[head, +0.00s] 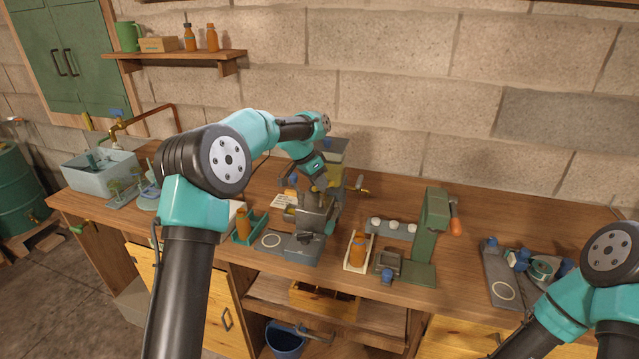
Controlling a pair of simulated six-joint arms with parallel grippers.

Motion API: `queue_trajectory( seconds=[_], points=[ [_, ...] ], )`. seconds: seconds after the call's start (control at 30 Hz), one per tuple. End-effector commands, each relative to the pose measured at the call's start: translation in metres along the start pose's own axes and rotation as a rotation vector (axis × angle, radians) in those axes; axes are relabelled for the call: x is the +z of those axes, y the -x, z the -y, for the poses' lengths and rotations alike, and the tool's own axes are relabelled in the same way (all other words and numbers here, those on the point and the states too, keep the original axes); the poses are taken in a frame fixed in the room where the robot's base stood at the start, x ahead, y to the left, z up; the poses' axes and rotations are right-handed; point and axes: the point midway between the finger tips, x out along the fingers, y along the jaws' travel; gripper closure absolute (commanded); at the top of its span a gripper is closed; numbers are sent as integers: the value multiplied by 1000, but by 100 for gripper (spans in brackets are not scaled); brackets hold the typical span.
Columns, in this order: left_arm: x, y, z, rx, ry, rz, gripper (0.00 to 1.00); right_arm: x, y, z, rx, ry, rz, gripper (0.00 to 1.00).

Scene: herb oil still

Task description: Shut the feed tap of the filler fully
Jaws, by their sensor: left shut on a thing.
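The filler (333,156) stands at the middle of the bench, a boxy upper part above a grey base (302,247). My left arm reaches over from the left and partly covers it. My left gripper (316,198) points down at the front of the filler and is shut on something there. This appears to be its feed tap, but the fingers and the filler's parts hide it, so its angle cannot be told. A small brass fitting (360,188) sticks out at the filler's right side. My right gripper is out of view.
An orange bottle (358,250) stands in a pale tray right of the filler. Another bottle (243,222) stands in a green holder on the left. A green press (431,235) with an orange-handled lever is farther right. A blue bucket (284,339) is below the bench.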

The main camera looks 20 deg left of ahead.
Motion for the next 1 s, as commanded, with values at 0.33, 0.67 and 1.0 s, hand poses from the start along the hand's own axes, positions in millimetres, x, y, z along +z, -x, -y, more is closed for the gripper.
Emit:
queue_trajectory(
  seconds=[0.33,0.67,1.0],
  points=[
    [-1,0,2,63,-153,33,100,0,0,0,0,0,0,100],
    [-1,0,2,73,-177,40,100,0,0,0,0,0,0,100],
    [-1,0,2,72,-175,39,66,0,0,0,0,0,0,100]
  ],
)
